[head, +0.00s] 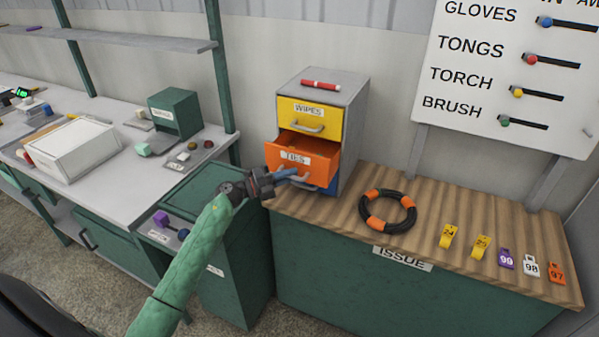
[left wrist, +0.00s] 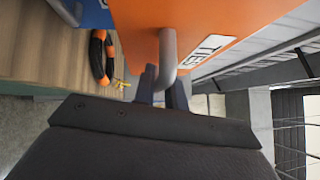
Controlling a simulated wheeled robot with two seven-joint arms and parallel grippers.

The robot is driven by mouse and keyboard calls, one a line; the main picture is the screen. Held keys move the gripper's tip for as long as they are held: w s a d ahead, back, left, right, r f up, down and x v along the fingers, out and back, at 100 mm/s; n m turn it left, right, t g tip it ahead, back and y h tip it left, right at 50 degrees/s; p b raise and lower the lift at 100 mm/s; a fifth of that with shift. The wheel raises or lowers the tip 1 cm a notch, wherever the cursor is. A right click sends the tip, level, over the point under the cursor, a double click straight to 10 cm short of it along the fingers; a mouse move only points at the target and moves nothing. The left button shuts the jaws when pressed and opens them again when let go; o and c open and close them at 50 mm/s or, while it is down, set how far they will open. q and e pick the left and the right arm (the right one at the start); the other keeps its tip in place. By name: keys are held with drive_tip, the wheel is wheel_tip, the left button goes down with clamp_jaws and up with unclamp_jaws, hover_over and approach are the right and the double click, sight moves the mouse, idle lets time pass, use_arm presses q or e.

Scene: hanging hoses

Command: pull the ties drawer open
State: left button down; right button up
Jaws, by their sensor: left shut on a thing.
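The orange ties drawer (head: 301,157) is the middle drawer of a small grey cabinet (head: 345,96) on the wooden counter. It stands partly out, its front well forward of the yellow wipes drawer (head: 310,120) above. My left gripper (head: 292,176) is at the drawer's front, shut on its grey handle. In the left wrist view the handle (left wrist: 167,48) runs between the two fingers, and the orange front (left wrist: 205,22) with its label fills the top. A blue drawer (head: 333,185) below is mostly hidden. My right gripper is in neither view.
A red marker (head: 320,85) lies on top of the cabinet. A black and orange ring (head: 388,211) and several numbered tags (head: 506,258) lie on the counter (head: 440,205). A green cabinet (head: 235,260) stands below my left arm.

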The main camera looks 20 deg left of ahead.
use_arm(q)
drive_tip(key=s, duration=0.7)
drive_tip(key=shift+s, duration=0.2)
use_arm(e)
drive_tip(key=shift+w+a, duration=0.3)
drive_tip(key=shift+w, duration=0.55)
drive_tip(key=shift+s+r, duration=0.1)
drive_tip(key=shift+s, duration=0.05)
use_arm(q)
drive_tip(key=c, duration=1.5)
unclamp_jaws()
drive_tip(key=shift+o, duration=0.2)
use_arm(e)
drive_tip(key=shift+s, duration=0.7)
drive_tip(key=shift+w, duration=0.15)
